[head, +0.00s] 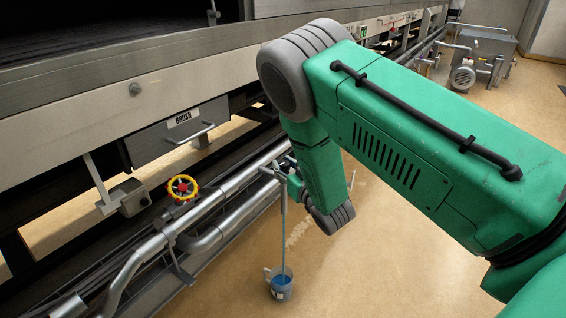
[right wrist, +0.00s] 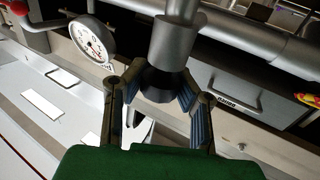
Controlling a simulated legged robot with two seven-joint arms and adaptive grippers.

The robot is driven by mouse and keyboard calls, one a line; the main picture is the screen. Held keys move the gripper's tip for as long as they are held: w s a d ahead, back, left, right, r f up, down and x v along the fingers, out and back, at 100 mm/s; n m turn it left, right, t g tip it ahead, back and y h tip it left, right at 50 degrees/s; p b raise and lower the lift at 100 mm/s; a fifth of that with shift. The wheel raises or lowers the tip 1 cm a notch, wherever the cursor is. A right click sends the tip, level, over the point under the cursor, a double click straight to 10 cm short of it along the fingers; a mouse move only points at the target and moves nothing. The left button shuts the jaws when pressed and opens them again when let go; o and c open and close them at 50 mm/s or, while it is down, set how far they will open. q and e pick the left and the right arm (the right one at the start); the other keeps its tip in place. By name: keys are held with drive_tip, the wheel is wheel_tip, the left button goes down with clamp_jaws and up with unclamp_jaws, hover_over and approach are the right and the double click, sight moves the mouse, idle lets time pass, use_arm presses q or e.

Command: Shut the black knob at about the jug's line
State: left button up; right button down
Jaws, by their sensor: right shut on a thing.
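The black knob (right wrist: 158,82) sits at the end of a grey metal valve body (right wrist: 175,42) in the right wrist view. My right gripper (right wrist: 162,96) is closed around it, with one finger on each side. In the head view my green right arm largely hides this gripper, and I cannot make out the knob there. The jug (head: 281,291) stands on the floor below, with blue liquid inside. My left gripper is not in view.
A drawer marked BRUSH (head: 178,138) is behind. A round gauge (right wrist: 92,40) is close to the gripper. Open floor (head: 400,270) lies to the right.

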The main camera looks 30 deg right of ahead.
drive_tip(key=m+h, duration=0.2)
drive_tip(key=h, duration=0.1)
drive_tip(key=m+g+h+p, duration=0.1)
drive_tip(key=h, duration=0.1)
drive_tip(key=shift+s+f+m+h, duration=0.1)
drive_tip(key=shift+m+h, duration=0.3)
drive_tip(key=m+g+h, duration=0.4)
drive_tip(key=h, duration=0.1)
drive_tip(key=shift+a+f+h+p, duration=0.1)
drive_tip(key=shift+f+h+p, duration=0.05)
drive_tip(key=shift+h+p, duration=0.2)
drive_tip(key=m+g+h, duration=0.3)
drive_tip(key=m+g, duration=0.1)
drive_tip(key=shift+f+g+b, duration=0.1)
drive_tip(key=shift+g+b, duration=0.2)
drive_tip(key=shift+b, duration=0.05)
drive_tip(key=shift+s+m+g+h+b, duration=0.1)
drive_tip(key=shift+m+g+h+b, duration=0.45)
drive_tip(key=shift+m+g, duration=0.65)
drive_tip(key=shift+m+g+h+b, duration=0.55)
drive_tip(key=shift+m+g, duration=0.15)
drive_tip(key=shift+g, duration=1.2)
drive_tip(key=c, duration=1.2)
unclamp_jaws()
drive_tip(key=shift+r, duration=0.2)
drive_tip(key=shift+r, duration=0.1)
